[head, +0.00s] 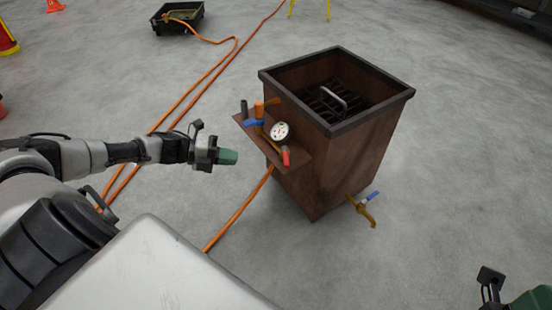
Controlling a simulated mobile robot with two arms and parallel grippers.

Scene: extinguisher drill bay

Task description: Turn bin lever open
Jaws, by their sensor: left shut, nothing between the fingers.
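A brown square bin (345,165) with a dark rim stands right of centre. A small shelf on its left side carries a blue lever (254,122), an orange upright part (259,109), a white round gauge (280,131) and a red-tipped part (286,157). A brass tap (366,214) with a blue handle (372,197) juts from the bin's lower right. I cannot tell which blue handle is the bin lever. My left gripper (228,157), green-tipped, is shut and empty, left of the shelf and apart from it. My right gripper (533,299) is mostly cut off at the bottom right corner.
Inside the bin are a dark grate and a metal handle (335,96). An orange hose (240,208) runs over the floor near the shelf. A black tray (178,25) stands at the back, an orange cone (55,6) at the far left. The grey floor right of the bin is clear.

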